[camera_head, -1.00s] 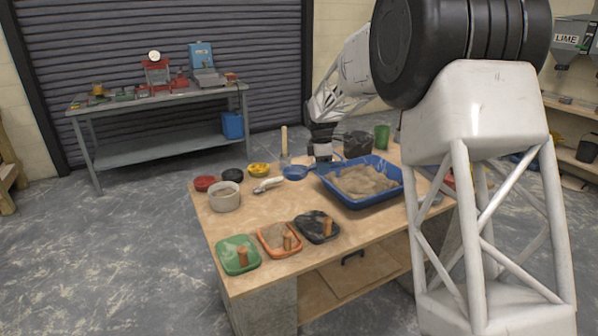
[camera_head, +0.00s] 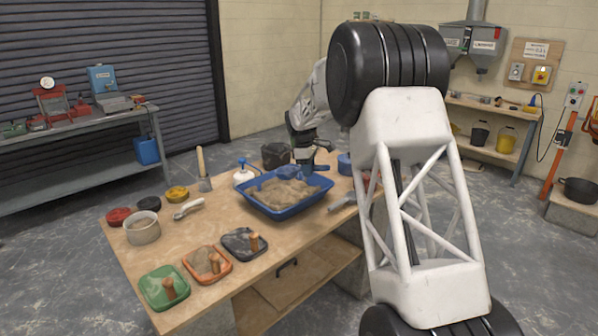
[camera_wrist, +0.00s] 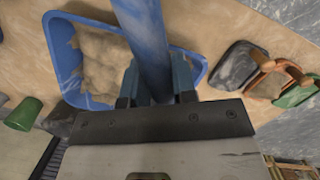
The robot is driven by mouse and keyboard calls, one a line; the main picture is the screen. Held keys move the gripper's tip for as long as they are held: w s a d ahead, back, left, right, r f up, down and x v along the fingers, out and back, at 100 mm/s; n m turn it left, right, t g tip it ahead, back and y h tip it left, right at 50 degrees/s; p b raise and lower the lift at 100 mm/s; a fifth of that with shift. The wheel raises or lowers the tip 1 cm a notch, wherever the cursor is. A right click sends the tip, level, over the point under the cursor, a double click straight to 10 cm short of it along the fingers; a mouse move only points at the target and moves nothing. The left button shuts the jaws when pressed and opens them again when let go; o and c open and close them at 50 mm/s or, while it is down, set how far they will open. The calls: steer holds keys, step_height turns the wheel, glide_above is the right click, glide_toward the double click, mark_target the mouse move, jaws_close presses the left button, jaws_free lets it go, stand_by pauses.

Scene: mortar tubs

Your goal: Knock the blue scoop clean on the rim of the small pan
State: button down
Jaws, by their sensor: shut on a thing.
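The blue scoop (camera_head: 287,172) is over the back part of the sand in the blue tray (camera_head: 262,208). Whether it touches the sand, and what its bowl holds, I cannot tell. My gripper (camera_head: 306,164) is shut on its handle. In the wrist view the blue handle (camera_wrist: 143,35) runs up between the two fingers (camera_wrist: 156,88), and the bowl is not visible. A small pale round pan (camera_head: 143,232), with grey-brown material inside, stands at the table's left end, well away from my gripper.
Red (camera_head: 119,216), black (camera_head: 149,203) and yellow (camera_head: 177,193) small dishes stand near the pale pan. A metal hand tool (camera_head: 188,208) lies beside them. Green, orange and black floats (camera_head: 243,243) line the front. A black bucket (camera_head: 276,155) stands behind the tray.

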steer(key=shift+f, duration=0.1)
stand_by(0.4)
steer(key=shift+f, duration=2.1)
steer(key=shift+r, duration=0.1)
stand_by(0.5)
stand_by(0.4)
step_height(320, 180, down, 7)
step_height(320, 180, up, 7)
stand_by(0.7)
stand_by(0.5)
